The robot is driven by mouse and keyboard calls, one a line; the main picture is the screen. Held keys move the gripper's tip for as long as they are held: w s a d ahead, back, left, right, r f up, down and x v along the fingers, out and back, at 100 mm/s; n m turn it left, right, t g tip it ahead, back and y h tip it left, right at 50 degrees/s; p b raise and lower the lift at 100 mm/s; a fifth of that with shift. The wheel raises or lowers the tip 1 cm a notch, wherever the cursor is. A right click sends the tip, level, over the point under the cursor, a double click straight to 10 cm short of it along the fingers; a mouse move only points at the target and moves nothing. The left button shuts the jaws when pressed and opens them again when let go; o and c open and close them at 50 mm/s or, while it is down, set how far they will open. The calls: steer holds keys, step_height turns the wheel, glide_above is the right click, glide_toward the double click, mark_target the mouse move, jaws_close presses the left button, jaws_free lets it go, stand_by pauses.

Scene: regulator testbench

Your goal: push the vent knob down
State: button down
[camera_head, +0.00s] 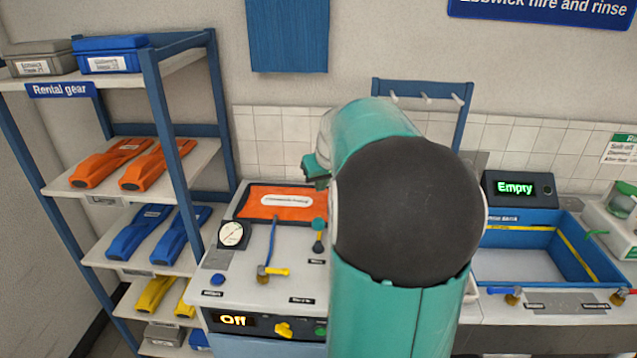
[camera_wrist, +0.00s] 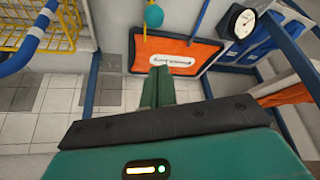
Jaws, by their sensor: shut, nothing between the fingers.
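A teal round knob (camera_head: 319,224) stands on the white bench top, right of the orange panel's lower edge, with a dark part below it. Its label is too small to read, so I cannot confirm it is the vent knob. A teal ball (camera_wrist: 153,15) shows at the top of the wrist view, beside a yellow piece. My gripper (camera_wrist: 158,72) is shut and empty, its green fingers together in front of the orange panel (camera_wrist: 178,52) and apart from the ball. In the head view my arm hides most of the gripper; a dark green part shows above the panel.
A display (camera_head: 233,320) reads "Off". A blue-rimmed sink (camera_head: 572,226) is at right, rental shelves (camera_head: 150,183) at left. My arm blocks the middle.

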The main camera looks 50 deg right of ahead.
glide_above(319, 221)
steer(key=w, duration=0.1)
steer(key=f, duration=0.6)
steer(key=shift+w+d+f, duration=0.15)
steer(key=shift+w+d, duration=0.05)
steer(key=shift+d, duration=0.15)
steer(key=shift+s+a+f, duration=0.1)
steer(key=shift+s+f, duration=0.15)
steer(key=shift+f, duration=0.3)
steer(key=shift+s+a+f, duration=0.1)
steer(key=shift+s+f, duration=0.1)
steer(key=shift+f, duration=0.35)
steer(key=shift+s+a+f, duration=0.1)
steer(key=shift+f, duration=0.4)
steer(key=shift+f, duration=0.4)
step_height(319, 221, down, 3)
steer(key=shift+r, duration=0.2)
steer(key=shift+s+f, duration=0.1)
steer(key=shift+f, duration=0.1)
